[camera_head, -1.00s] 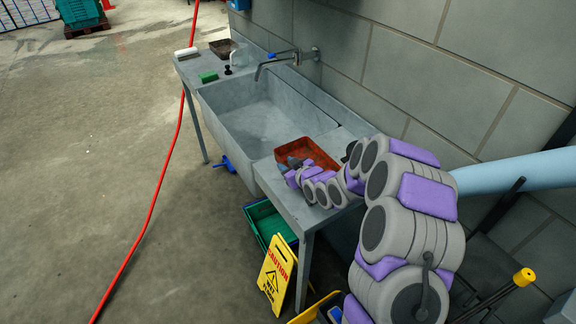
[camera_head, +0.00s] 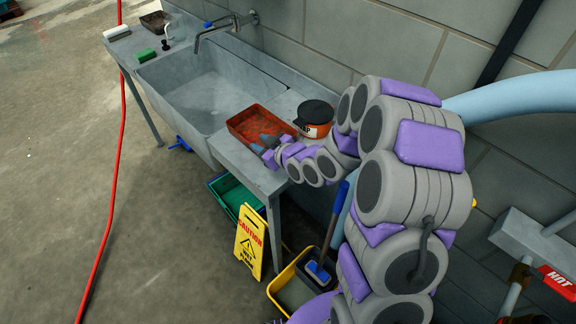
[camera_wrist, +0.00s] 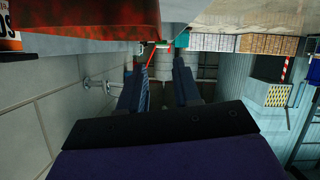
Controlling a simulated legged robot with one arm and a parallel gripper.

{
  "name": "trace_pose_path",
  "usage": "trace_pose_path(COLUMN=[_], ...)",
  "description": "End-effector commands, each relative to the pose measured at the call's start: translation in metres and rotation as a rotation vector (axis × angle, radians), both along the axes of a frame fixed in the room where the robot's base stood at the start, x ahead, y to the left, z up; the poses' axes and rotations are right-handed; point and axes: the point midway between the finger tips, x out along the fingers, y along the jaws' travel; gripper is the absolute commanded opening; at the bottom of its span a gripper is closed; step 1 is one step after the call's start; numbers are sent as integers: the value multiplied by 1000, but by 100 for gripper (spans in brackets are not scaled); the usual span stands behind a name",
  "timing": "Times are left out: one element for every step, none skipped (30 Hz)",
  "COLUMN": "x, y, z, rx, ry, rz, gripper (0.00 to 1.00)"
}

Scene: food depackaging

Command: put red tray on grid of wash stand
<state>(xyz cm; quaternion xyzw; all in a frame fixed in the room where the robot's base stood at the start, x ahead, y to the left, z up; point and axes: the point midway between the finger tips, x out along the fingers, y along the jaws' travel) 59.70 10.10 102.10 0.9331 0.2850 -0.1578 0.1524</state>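The red tray (camera_head: 250,125) is a shallow, dirty, orange-red box. It lies on the right-hand worktop of the grey wash stand (camera_head: 243,166), beside the basin (camera_head: 195,95). My gripper (camera_head: 264,145) is at the tray's near right edge. Whether it touches the tray cannot be told. In the wrist view my gripper's two fingers (camera_wrist: 158,88) stand apart with nothing seen between them. The red tray's wall (camera_wrist: 90,42) fills the top left there, outside the fingers. I cannot make out a grid on the stand.
A black-lidded tub (camera_head: 314,118) stands just right of the tray, against the wall. A tap (camera_head: 225,25) reaches over the basin. A green crate (camera_head: 232,195), a yellow caution sign (camera_head: 250,242) and a yellow bucket (camera_head: 290,285) crowd the floor below. Open floor lies left.

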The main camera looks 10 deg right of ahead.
Motion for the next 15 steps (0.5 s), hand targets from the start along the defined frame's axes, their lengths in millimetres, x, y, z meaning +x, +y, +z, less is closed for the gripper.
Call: trace_pose_path(x=[-1,-1,-1,-1,-1,-2,-4,-5,-8,-12,-16,-23,-29,-37,-47], y=[0,0,0,-1,-1,-3,-5,-7,-12,-16,-22,-30,-36,-43,-52], z=[0,0,0,0,1,1,2,3,5,7,8,11,13,15,19], rx=[0,0,-1,-3,-6,-16,-27,-39,-62,-81,-102,-134,-158,-180,-206], ry=[0,0,1,2,6,17,29,42,67,92,121,162,198,236,284], rz=[0,0,0,0,-2,-6,-9,-15,-28,-38,-52,-74,-92,-113,-142], gripper=[33,33,33,33,33,33,33,33,33,33,33,33,33,33,33])
